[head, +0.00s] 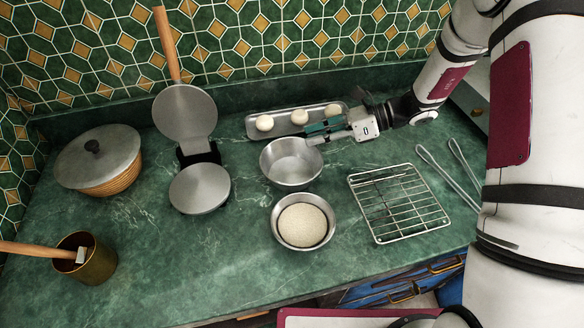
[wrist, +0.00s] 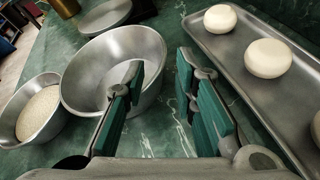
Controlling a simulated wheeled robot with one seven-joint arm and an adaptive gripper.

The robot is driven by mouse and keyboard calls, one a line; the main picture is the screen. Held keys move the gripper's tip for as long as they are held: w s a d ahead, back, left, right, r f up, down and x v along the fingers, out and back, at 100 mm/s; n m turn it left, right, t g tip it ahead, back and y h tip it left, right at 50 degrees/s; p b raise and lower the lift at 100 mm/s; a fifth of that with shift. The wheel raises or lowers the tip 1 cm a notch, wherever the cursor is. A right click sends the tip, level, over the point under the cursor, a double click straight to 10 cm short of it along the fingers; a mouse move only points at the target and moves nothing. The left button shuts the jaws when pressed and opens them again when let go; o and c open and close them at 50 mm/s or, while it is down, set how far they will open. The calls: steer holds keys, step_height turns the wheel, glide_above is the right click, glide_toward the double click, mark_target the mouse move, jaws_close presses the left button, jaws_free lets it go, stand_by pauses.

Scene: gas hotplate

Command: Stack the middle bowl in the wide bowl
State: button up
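An empty grey metal bowl (head: 290,180) stands on the green counter below the long tray; it also shows in the wrist view (wrist: 85,75). A second metal bowl (head: 303,245), holding pale grainy stuff (head: 302,225), stands just in front of it and shows at the left of the wrist view (wrist: 40,128). The empty bowl looks slightly larger; which is the middle one I cannot tell for sure. My gripper (head: 312,136) is open and empty at the empty bowl's far right rim. In the wrist view one finger overlaps the bowl and the other is outside it.
A long metal tray (head: 281,117) with round white dough pieces lies close behind my gripper. A wire rack (head: 398,203) and tongs (head: 450,175) lie to the right. An open round press (head: 200,188), a lidded basket (head: 98,160) and a brass pot (head: 90,265) stand left.

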mark_target(295, 140)
steer(key=x, duration=0.5)
steer(key=shift+a+f+b, duration=0.1)
steer(key=shift+a+b, duration=0.25)
steer(key=shift+a, duration=0.05)
steer(key=shift+c, duration=0.3)
jaws_close()
